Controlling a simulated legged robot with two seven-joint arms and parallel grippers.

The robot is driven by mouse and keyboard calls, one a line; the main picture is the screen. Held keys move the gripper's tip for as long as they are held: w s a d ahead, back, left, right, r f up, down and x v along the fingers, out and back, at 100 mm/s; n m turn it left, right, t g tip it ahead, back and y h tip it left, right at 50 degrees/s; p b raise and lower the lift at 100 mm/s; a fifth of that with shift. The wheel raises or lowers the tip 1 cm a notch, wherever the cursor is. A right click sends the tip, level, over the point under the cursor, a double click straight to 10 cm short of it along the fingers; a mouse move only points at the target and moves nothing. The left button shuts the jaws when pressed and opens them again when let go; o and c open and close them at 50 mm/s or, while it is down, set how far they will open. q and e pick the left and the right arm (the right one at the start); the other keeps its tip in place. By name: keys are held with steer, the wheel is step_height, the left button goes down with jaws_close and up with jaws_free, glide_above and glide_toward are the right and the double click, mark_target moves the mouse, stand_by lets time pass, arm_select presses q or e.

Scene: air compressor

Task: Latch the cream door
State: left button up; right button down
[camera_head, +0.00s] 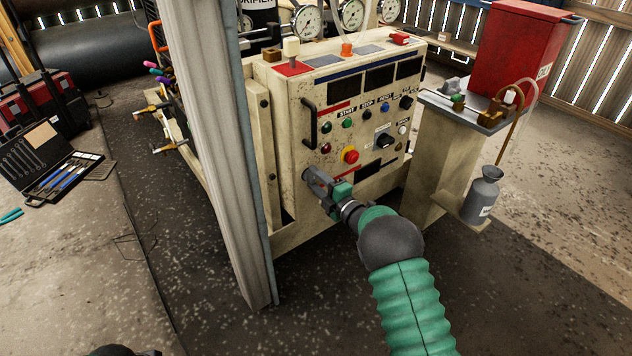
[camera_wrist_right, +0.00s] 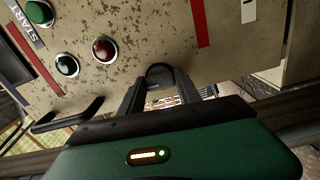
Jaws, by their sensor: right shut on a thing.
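The cream door (camera_head: 335,100) is the scuffed upright front panel of the compressor cabinet, carrying buttons, dials and dark displays. A black bar handle (camera_head: 310,124) is on its left side. My right gripper (camera_head: 313,180) is at the door's lower left, below the handle. In the right wrist view, my right gripper's fingers (camera_wrist_right: 158,92) are shut on a dark rounded latch (camera_wrist_right: 159,72) at the panel's edge. The fingers hide part of the latch, and I cannot tell whether it is engaged. My left gripper is not in view.
A grey upright post (camera_head: 215,150) stands close left of the cabinet. To the right, a cream pedestal (camera_head: 445,150) carries fittings and a grey bottle (camera_head: 483,192). A red box (camera_head: 515,55) stands behind. An open tool case (camera_head: 50,165) lies at left.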

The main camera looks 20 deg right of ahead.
steer(key=shift+a+f+n, duration=0.15)
steer(key=shift+f+n, duration=0.15)
steer(key=shift+n, duration=0.3)
steer(key=c, duration=0.8)
jaws_free()
steer(key=shift+r, duration=0.1)
steer(key=shift+c, duration=0.2)
steer(key=shift+s+r, duration=0.1)
steer(key=shift+r, duration=0.05)
steer(key=p+v, duration=0.7)
steer(key=v, duration=0.9)
steer(key=shift+s+d, duration=0.2)
steer(key=shift+s, duration=0.1)
